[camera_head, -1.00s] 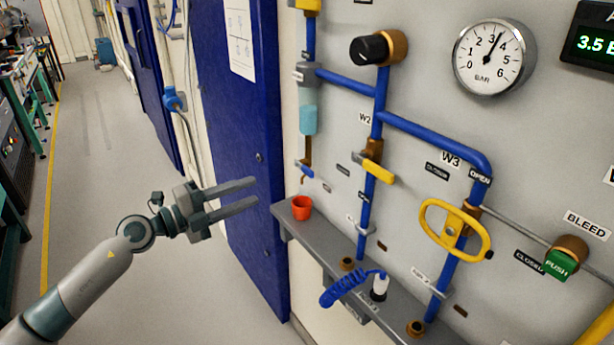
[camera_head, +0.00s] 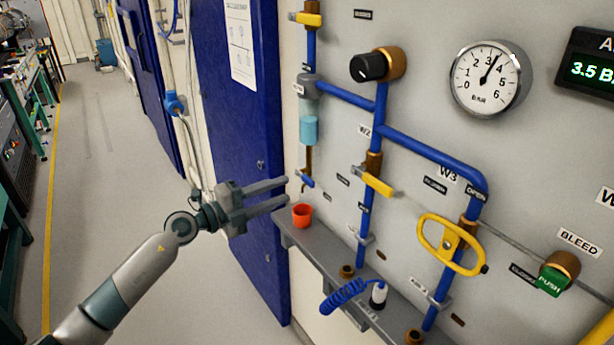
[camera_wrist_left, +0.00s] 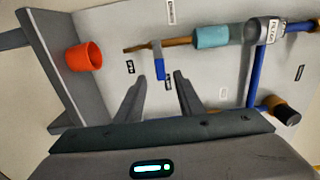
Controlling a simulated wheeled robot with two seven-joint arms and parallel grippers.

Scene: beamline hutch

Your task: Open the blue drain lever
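The small blue drain lever (camera_head: 307,182) sits on the thin brown drain pipe below the pale blue filter bowl (camera_head: 309,130). In the left wrist view the blue lever (camera_wrist_left: 160,69) lies ahead of the fingers, a little left of the middle of the gap between them. My left gripper (camera_head: 289,190) is open and empty. Its fingertips are close to the lever in the head view, and the wrist view shows the fingers (camera_wrist_left: 158,90) apart with nothing between them. My right gripper is not in view.
An orange cup (camera_head: 302,215) stands on the grey shelf (camera_head: 300,238) just below the lever. Yellow-handled valves (camera_head: 378,184), blue pipes and a pressure gauge (camera_head: 490,78) fill the panel to the right. A blue door (camera_head: 245,130) is behind my left arm.

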